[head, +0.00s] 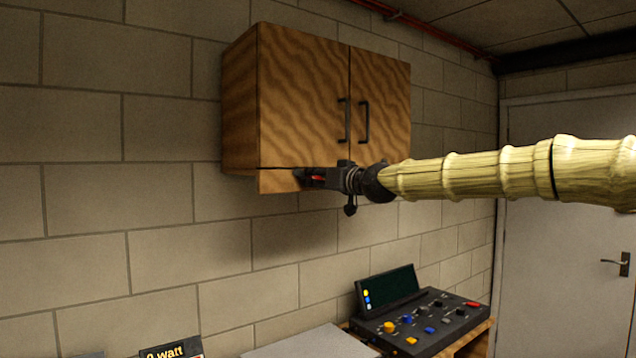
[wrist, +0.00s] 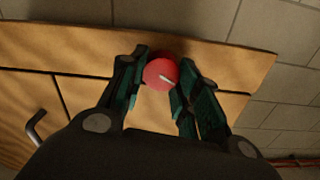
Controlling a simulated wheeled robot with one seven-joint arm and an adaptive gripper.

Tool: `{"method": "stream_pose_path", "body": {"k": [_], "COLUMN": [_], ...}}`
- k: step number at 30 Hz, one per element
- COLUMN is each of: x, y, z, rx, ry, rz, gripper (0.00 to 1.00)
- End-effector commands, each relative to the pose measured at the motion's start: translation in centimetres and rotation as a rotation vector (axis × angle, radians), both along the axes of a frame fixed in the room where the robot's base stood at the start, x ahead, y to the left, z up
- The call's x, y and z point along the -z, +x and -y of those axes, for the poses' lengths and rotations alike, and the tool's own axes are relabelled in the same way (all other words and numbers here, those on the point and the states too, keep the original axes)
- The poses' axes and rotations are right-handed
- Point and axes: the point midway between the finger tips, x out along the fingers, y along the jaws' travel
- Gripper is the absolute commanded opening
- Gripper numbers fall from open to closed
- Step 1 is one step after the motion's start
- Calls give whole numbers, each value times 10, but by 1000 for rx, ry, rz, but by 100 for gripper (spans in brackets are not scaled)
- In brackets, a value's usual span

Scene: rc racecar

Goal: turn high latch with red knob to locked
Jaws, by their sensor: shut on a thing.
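The red knob (wrist: 160,73) is round with a white pointer line and sits on the wooden strip along the cabinet's lower edge. In the wrist view my gripper (wrist: 159,80) has one finger on each side of the knob, shut on it. In the head view my gripper (head: 306,178) is at the bottom of the wooden cabinet (head: 300,95). The rest of the latch is hidden by the gripper.
Two dark door handles (head: 343,120) are on the cabinet front, just above my wrist. A control console (head: 425,325) with coloured knobs stands below right. A grey door (head: 560,200) is at the far right. The block wall left of the cabinet is clear.

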Motion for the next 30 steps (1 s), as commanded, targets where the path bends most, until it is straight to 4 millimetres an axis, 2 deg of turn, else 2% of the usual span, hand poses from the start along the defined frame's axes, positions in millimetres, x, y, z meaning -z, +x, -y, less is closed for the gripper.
{"method": "stream_pose_path", "body": {"k": [30], "x": [4], "y": [3], "z": [4], "rx": [0], "ry": [744], "rz": [-540], "gripper": [8]}}
